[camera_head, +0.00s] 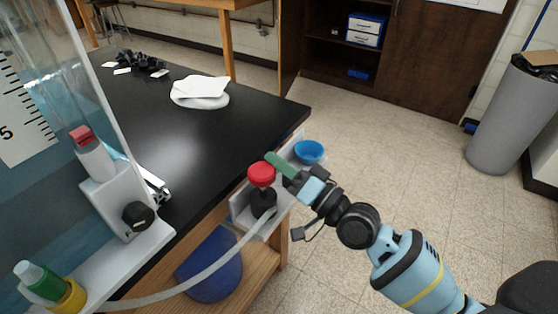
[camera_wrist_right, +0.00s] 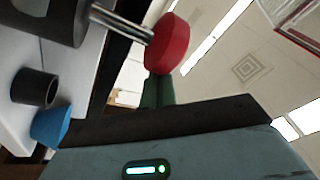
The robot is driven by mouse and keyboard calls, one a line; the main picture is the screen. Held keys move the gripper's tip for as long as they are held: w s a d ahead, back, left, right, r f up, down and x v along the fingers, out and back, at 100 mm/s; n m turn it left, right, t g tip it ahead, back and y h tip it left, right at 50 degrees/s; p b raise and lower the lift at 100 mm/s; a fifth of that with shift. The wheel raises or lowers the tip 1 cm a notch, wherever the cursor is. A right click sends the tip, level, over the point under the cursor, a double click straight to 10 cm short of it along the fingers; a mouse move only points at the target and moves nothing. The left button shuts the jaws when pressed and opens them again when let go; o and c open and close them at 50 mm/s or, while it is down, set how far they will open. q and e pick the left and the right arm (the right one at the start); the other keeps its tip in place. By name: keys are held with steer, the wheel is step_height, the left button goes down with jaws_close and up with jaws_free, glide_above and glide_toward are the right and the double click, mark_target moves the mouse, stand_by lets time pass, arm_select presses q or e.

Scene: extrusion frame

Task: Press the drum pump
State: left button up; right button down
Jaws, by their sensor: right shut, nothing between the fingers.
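The drum pump has a round red knob (camera_head: 262,174) on top of a black body (camera_head: 263,203), upright on a white bracket at the end of the black bench. In the right wrist view the red knob (camera_wrist_right: 168,43) sits on a bare metal rod (camera_wrist_right: 122,24), clear of the black body (camera_wrist_right: 45,18). My right gripper (camera_head: 275,160) has green fingers, shut and empty, right beside the knob. The fingers (camera_wrist_right: 160,90) are partly hidden by the knob in the wrist view. I cannot tell whether they touch it. My left gripper is not in view.
A clear hose (camera_head: 205,270) runs from the pump to the left. A blue drum (camera_head: 212,265) stands under the bench. A large clear tank (camera_head: 60,100) stands at left.

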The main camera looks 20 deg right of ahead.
step_height(320, 180, down, 5)
steer(key=b, duration=0.3)
steer(key=shift+r, duration=0.15)
steer(key=shift+f+b, duration=0.2)
steer(key=shift+b, duration=0.1)
steer(key=shift+r, duration=0.1)
